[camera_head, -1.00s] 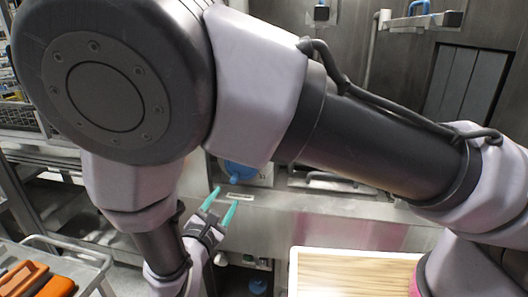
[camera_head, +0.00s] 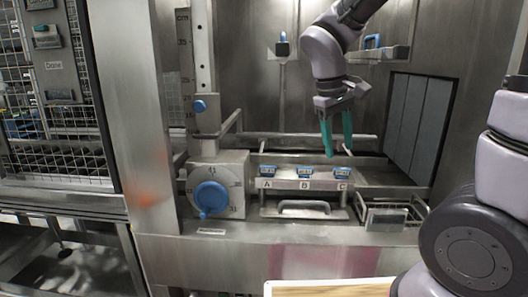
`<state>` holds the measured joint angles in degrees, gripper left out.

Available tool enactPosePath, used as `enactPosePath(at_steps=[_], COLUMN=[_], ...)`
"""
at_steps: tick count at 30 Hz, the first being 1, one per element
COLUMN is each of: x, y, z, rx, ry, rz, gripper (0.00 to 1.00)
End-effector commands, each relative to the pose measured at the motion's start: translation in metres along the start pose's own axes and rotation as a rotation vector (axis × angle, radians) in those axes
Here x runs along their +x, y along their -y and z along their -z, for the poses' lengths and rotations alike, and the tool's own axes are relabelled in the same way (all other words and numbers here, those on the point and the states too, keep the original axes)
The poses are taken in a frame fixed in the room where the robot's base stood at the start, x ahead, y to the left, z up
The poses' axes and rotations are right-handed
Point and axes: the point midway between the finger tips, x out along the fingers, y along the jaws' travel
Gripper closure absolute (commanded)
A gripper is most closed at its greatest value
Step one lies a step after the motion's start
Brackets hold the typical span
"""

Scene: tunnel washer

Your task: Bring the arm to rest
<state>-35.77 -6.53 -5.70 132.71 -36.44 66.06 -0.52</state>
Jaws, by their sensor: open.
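My gripper (camera_head: 337,150) hangs from the upper right in the head view, its two green fingers pointing down with a gap between them. It is open and nothing shows between the fingers. My arm's large joints show at the right edge; part of the arm runs out of the picture at the top.
A wire-mesh cage (camera_head: 52,100) stands left. A wooden-topped board (camera_head: 330,289) lies at the bottom.

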Motion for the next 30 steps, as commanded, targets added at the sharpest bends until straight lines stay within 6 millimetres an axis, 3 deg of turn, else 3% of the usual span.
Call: enactPosePath(at_steps=[1,6,15,30], x=[-0.011,-0.044,-0.090,-0.100], y=[-0.014,-0.041,-0.067,-0.071], z=[-0.010,-0.039,-0.076,-0.082], rx=[0.096,0.378,0.747,0.819], ry=[-0.042,-0.192,-0.462,-0.526], rz=[0.056,0.220,0.376,0.400], gripper=[0.43,0.43,0.43,0.43])
